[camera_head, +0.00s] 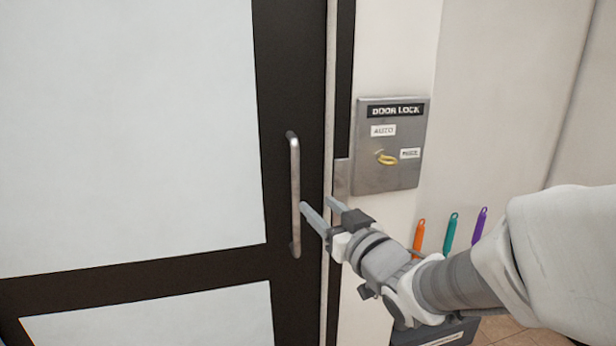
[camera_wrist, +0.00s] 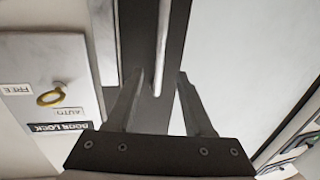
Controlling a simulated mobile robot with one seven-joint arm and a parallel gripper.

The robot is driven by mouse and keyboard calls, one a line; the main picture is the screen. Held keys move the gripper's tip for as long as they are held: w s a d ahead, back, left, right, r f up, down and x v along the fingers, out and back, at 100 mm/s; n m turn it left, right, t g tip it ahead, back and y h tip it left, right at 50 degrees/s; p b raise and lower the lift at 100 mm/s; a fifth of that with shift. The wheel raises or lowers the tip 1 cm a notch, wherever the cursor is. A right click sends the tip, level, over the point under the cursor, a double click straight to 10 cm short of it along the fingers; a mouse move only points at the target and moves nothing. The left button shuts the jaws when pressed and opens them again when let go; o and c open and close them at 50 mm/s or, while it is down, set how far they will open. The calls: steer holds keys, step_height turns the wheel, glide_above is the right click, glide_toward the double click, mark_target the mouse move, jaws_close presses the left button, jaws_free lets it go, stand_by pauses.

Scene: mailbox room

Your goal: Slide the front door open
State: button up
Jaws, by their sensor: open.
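The front door (camera_head: 290,95) has a dark frame with large pale panes and fills the left of the head view. Its vertical metal handle (camera_head: 295,190) is a straight bar near the frame's right edge. My gripper (camera_head: 320,208) is open, with its fingers pointing at the lower half of the handle from the right. In the wrist view the handle (camera_wrist: 161,50) runs down from the top and ends between the two open fingers (camera_wrist: 155,95) in the picture. I cannot tell whether the handle is between them in depth. No contact is clear.
A metal door lock panel (camera_head: 410,175) with a yellow key (camera_head: 386,158) is on the wall right of the door. Orange (camera_head: 419,238), teal (camera_head: 450,232) and purple (camera_head: 479,224) handles stand lower right, behind my arm. A dark box (camera_head: 435,335) sits below.

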mark_target(297, 186)
steer(key=x, duration=1.1)
steer(key=shift+w+a, duration=0.1)
steer(key=shift+w, duration=0.05)
jaws_close()
stand_by(1.0)
